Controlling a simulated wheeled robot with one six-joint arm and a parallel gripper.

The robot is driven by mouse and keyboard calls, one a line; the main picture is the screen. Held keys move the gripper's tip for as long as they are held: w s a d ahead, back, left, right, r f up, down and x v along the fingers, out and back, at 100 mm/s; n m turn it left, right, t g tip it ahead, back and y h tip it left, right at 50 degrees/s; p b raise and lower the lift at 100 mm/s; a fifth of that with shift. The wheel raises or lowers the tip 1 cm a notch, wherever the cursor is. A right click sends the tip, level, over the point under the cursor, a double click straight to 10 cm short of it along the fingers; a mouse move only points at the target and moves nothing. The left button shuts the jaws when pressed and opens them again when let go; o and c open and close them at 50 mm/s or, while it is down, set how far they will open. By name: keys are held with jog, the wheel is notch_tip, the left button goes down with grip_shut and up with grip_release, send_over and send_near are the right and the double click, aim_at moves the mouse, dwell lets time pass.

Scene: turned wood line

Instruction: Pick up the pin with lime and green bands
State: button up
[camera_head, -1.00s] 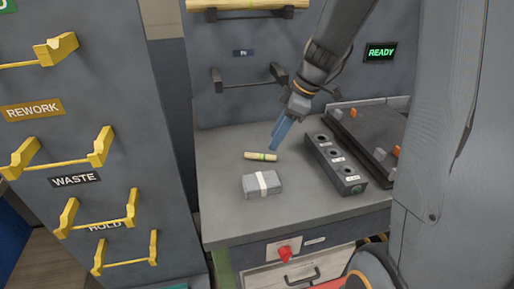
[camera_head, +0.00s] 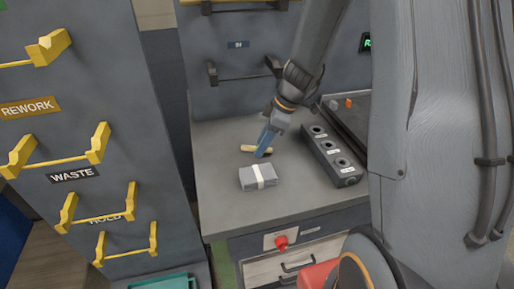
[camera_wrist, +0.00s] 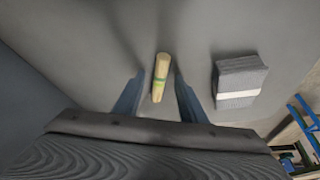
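The pin (camera_wrist: 160,78) is a short pale wooden rod with lime and green bands around its middle. It lies on the grey bench top; in the head view the pin (camera_head: 248,148) is partly hidden by my gripper. My gripper (camera_wrist: 158,92) is open, with one blue finger on each side of the pin in the wrist view. Gaps show between the fingers and the pin there. In the head view my gripper (camera_head: 263,152) reaches down over the pin; I cannot tell whether the fingertips touch the bench.
A grey block with a white band (camera_head: 258,176) lies just in front of the pin, to its right in the wrist view (camera_wrist: 239,82). A dark block with several holes (camera_head: 333,155) stands to the right. Yellow racks (camera_head: 75,160) are at the left.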

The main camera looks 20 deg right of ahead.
jog(key=shift+c, duration=0.5)
grip_shut()
